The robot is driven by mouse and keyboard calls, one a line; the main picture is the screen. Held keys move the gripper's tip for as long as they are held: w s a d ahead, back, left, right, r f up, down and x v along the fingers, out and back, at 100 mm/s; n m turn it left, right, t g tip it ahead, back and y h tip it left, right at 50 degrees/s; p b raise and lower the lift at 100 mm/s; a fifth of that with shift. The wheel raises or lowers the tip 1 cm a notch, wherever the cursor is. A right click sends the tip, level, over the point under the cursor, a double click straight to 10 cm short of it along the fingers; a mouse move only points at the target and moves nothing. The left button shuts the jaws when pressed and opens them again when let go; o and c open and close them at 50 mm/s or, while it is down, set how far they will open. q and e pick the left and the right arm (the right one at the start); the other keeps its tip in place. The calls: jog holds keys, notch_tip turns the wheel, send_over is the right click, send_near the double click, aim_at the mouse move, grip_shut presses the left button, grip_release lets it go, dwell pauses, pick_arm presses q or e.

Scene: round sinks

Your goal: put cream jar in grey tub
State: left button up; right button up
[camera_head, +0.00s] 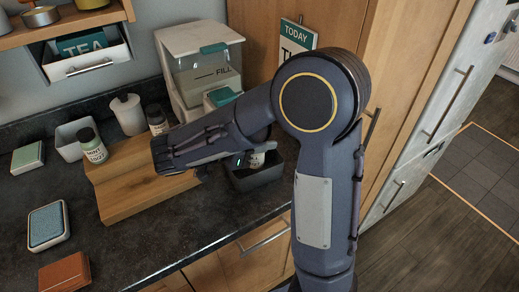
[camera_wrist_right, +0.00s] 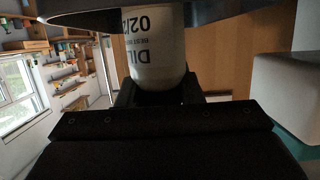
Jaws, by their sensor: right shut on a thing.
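My right arm reaches in from the lower right, and its forearm hides part of the counter. My right gripper (camera_head: 246,161) is mostly covered by its own wrist and shut on the cream jar (camera_head: 258,159). In the right wrist view the jar (camera_wrist_right: 158,50) is pale, with dark printed letters, between the fingers. The dark grey tub (camera_head: 258,181) stands on the counter right of the wooden step stand. The jar shows at the tub's opening, seemingly inside or just over it; I cannot tell whether it touches the floor. My left gripper is out of view.
A wooden step stand (camera_head: 125,203) is left of the tub, with dark-lidded jars (camera_head: 93,150) near it. A pale tub (camera_head: 67,147) is behind. A white dispenser (camera_head: 197,50) stands behind the dark tub. A blue sponge (camera_head: 46,226) and brown block (camera_head: 64,272) lie front left.

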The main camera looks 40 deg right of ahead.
jog(key=f, duration=0.3)
jog(key=shift+w+f+p, duration=0.15)
jog(key=shift+w+p, duration=0.05)
jog(key=shift+p, duration=0.1)
jog(key=shift+f, duration=0.1)
jog(key=shift+f, duration=0.1)
jog(key=o, duration=1.1)
jog(key=shift+c, duration=0.2)
